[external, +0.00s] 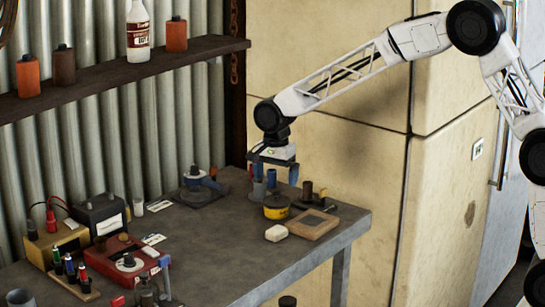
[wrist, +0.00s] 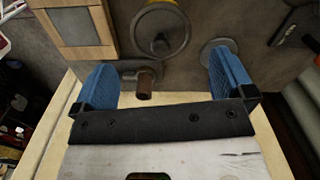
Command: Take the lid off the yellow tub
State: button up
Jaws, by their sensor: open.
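The yellow tub (external: 276,212) stands upright near the right end of the grey workbench. Its dark round lid (external: 276,200) sits on top, with a small knob in the middle.
A red box (external: 125,262) and other gear crowd the bench's left side.

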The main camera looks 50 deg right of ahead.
aim_at(276, 191)
jog(key=shift+f, duration=0.55)
jog(key=shift+f, duration=2.6)
jog(key=c, duration=0.7)
